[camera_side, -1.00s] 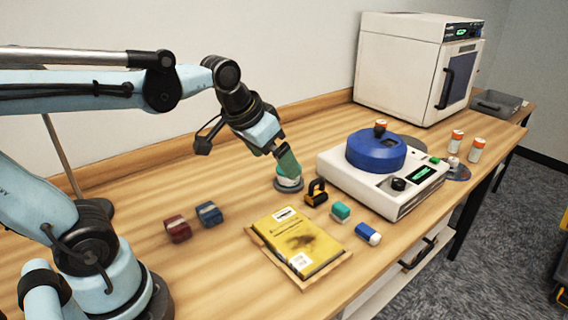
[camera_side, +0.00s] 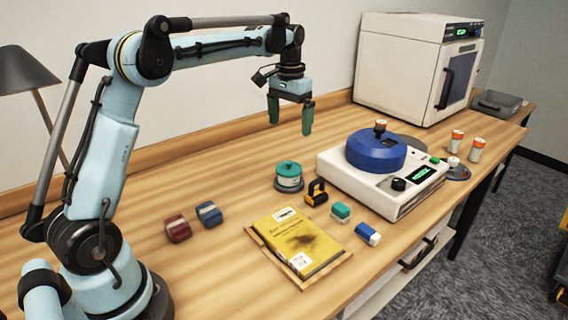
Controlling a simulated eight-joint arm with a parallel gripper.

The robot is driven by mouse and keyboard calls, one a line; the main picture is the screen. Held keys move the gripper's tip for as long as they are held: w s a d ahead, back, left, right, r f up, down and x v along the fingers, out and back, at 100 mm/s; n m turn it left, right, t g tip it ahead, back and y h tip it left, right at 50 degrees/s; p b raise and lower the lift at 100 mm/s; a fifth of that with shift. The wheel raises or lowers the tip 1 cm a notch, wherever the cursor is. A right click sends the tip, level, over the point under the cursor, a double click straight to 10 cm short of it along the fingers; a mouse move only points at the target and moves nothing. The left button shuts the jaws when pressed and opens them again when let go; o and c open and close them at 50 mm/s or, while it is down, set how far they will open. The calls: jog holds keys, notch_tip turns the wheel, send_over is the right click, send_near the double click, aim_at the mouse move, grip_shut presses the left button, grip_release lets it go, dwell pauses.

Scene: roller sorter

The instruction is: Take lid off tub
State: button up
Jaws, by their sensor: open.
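A small round tub (camera_side: 289,185) with pale sides stands on the wooden table near the middle of the picture. A green lid (camera_side: 288,168) with a raised top sits on it. My gripper (camera_side: 291,128) is raised above and behind the tub in the picture, pointing down. Its two green fingers are spread apart with nothing between them, clear of the lid.
A white machine (camera_side: 385,199) with a blue round top (camera_side: 376,152) stands right of the tub. A yellow book (camera_side: 298,243), a black-and-yellow item (camera_side: 316,193) and small blocks lie in front. A white oven-like box (camera_side: 400,67) stands behind.

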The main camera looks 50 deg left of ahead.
aim_at(289, 161)
notch_tip(289, 161, down, 12)
jog(key=shift+f, duration=0.1)
dwell(0.6)
jog(key=shift+c, duration=0.5)
jog(key=c, duration=0.9)
jog(key=shift+o, duration=0.2)
